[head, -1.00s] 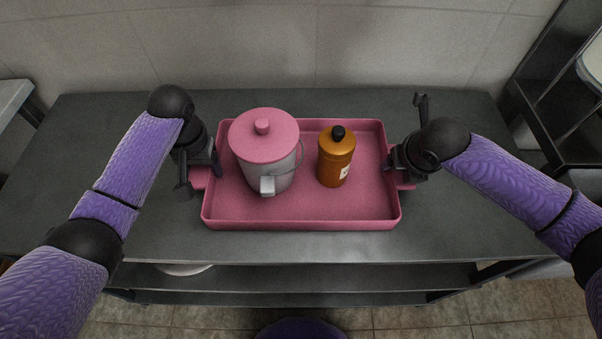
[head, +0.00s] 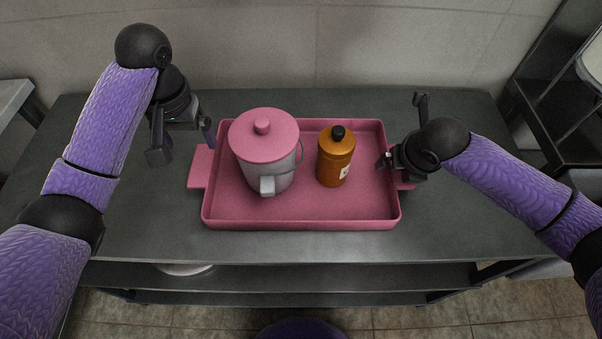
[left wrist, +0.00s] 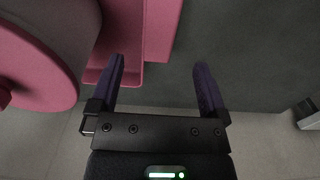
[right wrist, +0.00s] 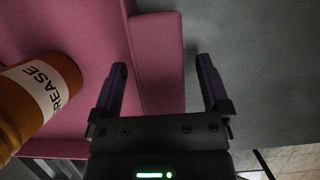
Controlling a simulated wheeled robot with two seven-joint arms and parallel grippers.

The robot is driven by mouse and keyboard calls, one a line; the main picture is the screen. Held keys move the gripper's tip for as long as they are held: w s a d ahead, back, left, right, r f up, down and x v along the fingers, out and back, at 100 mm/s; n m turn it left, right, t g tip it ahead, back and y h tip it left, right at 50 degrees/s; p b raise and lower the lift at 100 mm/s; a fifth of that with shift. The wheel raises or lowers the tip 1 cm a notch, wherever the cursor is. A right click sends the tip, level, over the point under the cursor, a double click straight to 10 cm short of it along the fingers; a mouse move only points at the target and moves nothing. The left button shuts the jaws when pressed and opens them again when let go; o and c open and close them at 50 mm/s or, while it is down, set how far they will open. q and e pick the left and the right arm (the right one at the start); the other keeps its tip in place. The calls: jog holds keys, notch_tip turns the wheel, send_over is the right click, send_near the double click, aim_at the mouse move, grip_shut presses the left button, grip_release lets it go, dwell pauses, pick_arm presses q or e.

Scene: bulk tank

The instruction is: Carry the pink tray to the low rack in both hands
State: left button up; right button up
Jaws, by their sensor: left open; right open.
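The pink tray (head: 300,217) rests on the dark bench and carries a white pail with a pink lid (head: 264,140) and an orange bottle with a black cap (head: 336,160). Its left handle (head: 201,166) is uncovered. My left gripper (head: 183,138) is open and empty, above and behind that handle; the left wrist view shows mostly bare bench between its fingers. My right gripper (head: 403,132) is open at the right handle, which lies between its fingers in the right wrist view (right wrist: 160,60); contact cannot be told. I cannot tell which structure is the low rack.
The dark bench top (head: 450,225) is clear around the tray, with a shelf (head: 330,276) below its front edge. A black shelf unit (head: 560,115) stands at the right. A grey surface (head: 12,98) is at the far left. A tiled wall closes the back.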

jog(key=shift+s+r, duration=0.1)
jog(key=shift+r, duration=0.25)
pick_arm(q)
notch_tip(320, 180, up, 3)
jog(key=shift+f, duration=0.1)
pick_arm(e)
jog(key=v, duration=1.1)
jog(key=shift+s+r, duration=0.1)
